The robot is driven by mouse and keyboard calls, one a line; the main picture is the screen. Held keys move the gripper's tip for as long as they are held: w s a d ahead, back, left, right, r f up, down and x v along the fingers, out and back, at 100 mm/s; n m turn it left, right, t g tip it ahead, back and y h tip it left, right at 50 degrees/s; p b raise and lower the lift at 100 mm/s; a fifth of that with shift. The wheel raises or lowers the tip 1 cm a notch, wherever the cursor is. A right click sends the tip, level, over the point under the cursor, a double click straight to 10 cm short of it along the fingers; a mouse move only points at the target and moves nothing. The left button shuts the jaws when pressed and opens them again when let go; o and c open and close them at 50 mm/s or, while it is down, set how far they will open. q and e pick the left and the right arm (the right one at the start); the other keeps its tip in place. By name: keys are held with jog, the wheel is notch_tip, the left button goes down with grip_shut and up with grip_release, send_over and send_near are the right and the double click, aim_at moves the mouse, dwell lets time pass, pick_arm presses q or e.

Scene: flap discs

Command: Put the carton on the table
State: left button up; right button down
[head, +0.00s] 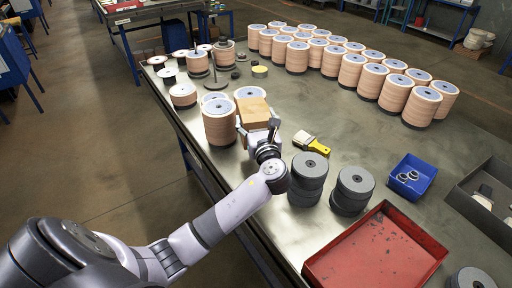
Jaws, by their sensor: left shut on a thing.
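The brown carton (254,112) is at the middle of the head view, over the metal table (300,240). My left gripper (258,130) is shut on the carton, with the arm reaching in from the lower left. I cannot tell whether the carton's underside touches the table, as the gripper and nearby stacks hide its base. Stacks of flap discs (219,122) stand right beside the carton on its left and behind it. My right gripper is not in view.
A yellow-handled brush (312,144) lies to the right of the carton. Grey disc stacks (352,191), a red tray (376,254), a blue bin (411,177) and a grey tray (470,208) occupy the near right. Bare table lies between the brush and the long rows of disc stacks (352,70).

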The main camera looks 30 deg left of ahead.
pick_arm(q)
notch_tip(320, 180, down, 6)
jog(key=shift+r, duration=0.2)
jog(key=shift+f, duration=2.3)
jog(key=o, duration=2.1)
jog(key=shift+d+f, duration=0.1)
jog(key=shift+c, duration=0.2)
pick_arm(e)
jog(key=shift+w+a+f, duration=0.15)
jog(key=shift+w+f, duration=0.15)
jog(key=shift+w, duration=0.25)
pick_arm(q)
jog(key=shift+b+v, duration=0.75)
jog(key=shift+v, duration=3.05)
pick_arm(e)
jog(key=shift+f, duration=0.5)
